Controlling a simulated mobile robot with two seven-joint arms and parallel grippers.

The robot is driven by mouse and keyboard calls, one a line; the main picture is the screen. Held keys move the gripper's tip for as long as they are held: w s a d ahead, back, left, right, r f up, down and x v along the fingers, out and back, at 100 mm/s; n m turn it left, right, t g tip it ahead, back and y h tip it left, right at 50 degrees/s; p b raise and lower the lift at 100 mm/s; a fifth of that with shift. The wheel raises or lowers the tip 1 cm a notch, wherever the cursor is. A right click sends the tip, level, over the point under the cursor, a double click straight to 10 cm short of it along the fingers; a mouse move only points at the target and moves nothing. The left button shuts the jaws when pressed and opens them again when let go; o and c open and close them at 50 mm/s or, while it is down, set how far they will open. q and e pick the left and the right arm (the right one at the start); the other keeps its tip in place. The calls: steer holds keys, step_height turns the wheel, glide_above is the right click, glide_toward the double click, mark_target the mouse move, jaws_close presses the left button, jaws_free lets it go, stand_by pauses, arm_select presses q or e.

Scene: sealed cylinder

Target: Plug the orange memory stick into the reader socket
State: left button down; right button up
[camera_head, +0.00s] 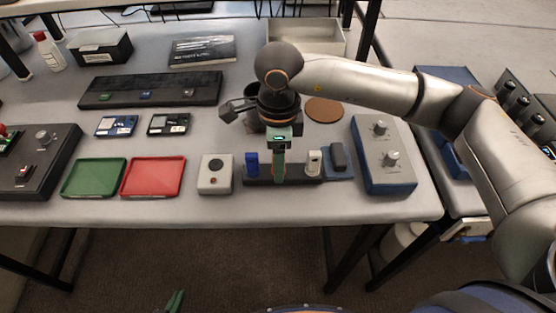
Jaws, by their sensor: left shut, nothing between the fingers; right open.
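My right gripper (280,158) reaches down from the end of the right arm, its green fingers open over the middle of a dark rack (299,181). A thin orange strip shows at the fingers, probably the orange memory stick; most of it is hidden, and I cannot tell whether the fingers touch it. A blue stick (252,163) stands upright in the rack to the left, and a white stick (314,162) to the right. My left gripper (175,301) shows only as green tips at the bottom edge, shut and empty. I cannot identify the reader socket with certainty.
A white box with a black round top feature (215,174) stands left of the rack. Red (153,178) and green (94,178) trays lie further left. A blue box with knobs (383,155) stands right. A long black unit (151,89) lies behind. The front table strip is clear.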

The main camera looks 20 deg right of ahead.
steer(key=shift+c, duration=0.2)
jaws_close()
stand_by(0.4)
stand_by(0.9)
steer(key=shift+r, duration=0.1)
steer(key=shift+r+p, duration=1.35)
steer(key=shift+r, duration=1.6)
